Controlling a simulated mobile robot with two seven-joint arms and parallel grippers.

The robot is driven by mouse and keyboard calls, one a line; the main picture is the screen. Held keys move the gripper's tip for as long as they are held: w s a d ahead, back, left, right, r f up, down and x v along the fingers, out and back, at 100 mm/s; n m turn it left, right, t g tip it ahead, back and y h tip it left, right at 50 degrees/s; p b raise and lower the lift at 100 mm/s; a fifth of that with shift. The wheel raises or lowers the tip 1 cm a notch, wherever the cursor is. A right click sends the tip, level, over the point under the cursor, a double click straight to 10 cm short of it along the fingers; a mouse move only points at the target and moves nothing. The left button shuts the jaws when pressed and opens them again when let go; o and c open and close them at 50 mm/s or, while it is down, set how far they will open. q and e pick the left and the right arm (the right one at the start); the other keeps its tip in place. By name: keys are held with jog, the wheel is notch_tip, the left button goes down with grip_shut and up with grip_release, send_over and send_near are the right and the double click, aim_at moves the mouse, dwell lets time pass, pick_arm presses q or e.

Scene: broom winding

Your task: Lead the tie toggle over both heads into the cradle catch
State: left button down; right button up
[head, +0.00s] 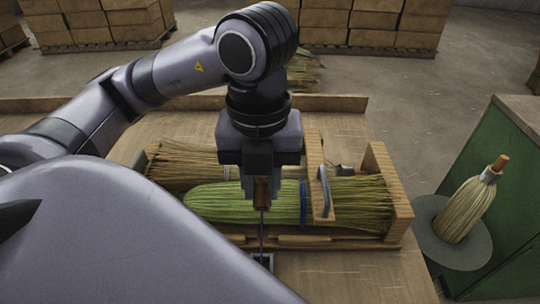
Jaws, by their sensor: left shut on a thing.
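Two broom heads lie side by side in the wooden cradle (376,160) on the bench: a tan one (185,162) at the back and a green one (235,203) in front. A blue band (303,204) crosses the green head. My left gripper (261,190), pointing down, is shut on the reddish-brown tie toggle (262,200), in front of the green head in the picture. A thin dark cord (262,235) runs from the toggle down to a dark fitting (263,261) at the cradle's near side. A curved grey metal piece (323,190), perhaps the catch, sits at the cradle's crosspiece. My right gripper is out of view.
The bench (345,275) is bare at the near right. A raised wooden rim (335,103) runs along its far edge. At right, a bound broom head (465,208) stands on a grey disc (450,247) beside a green cabinet (510,165). Stacked boxes (390,20) stand far behind.

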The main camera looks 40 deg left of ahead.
pick_arm(q)
jog(key=shift+s+a, duration=0.2)
jog(key=shift+a, duration=0.05)
jog(key=shift+w+a, duration=11.3)
jog(key=shift+w, duration=1.05)
jog(key=shift+f+b, duration=2.85)
jog(key=shift+f, duration=6.35)
jog(key=shift+s+f+b, duration=0.1)
jog(key=shift+f+b, duration=0.35)
jog(key=shift+f, duration=1)
